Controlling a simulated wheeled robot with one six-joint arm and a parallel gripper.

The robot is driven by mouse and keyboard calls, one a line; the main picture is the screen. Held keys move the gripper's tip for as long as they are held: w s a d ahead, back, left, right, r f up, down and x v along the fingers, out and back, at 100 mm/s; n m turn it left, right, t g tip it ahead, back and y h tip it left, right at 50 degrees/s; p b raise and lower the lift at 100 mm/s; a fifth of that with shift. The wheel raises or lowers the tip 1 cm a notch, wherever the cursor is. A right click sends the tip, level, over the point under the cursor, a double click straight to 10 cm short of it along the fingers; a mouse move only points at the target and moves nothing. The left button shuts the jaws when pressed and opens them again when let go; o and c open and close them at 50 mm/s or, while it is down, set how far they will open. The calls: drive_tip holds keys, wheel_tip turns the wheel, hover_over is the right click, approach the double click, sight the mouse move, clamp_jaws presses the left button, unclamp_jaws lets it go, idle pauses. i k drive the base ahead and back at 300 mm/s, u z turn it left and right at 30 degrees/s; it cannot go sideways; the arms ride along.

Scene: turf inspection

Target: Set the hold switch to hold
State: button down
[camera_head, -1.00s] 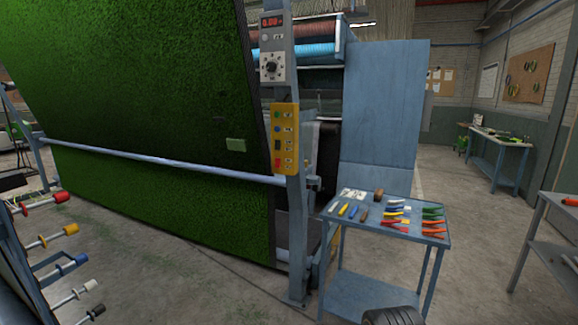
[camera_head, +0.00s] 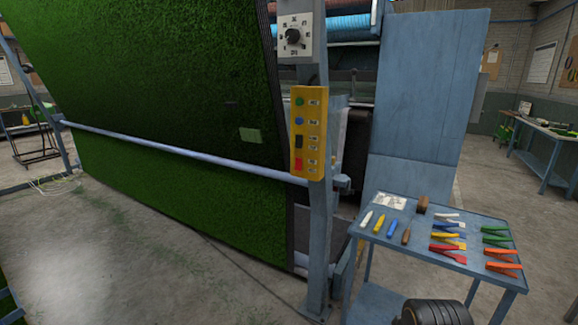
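A grey box with a black rotary knob (camera_head: 293,37) and pale markings around it is on the upper part of a blue-grey post (camera_head: 319,225). Below it is a yellow control panel (camera_head: 309,133) with green, blue, dark and red buttons and small labels.
Green turf (camera_head: 160,80) hangs left of the post, behind a horizontal bar (camera_head: 190,152). A blue tool cart (camera_head: 400,246) with pliers and coloured tools stands at right. A dark ribbed round part (camera_head: 436,312) shows at the bottom edge. Floor at left is clear.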

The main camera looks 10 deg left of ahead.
sight(299, 161)
drive_tip(key=u, duration=0.5)
drive_tip(key=i, duration=0.8)
drive_tip(key=u, duration=1.05)
drive_tip(key=i, duration=0.25)
drive_tip(key=u, duration=0.15)
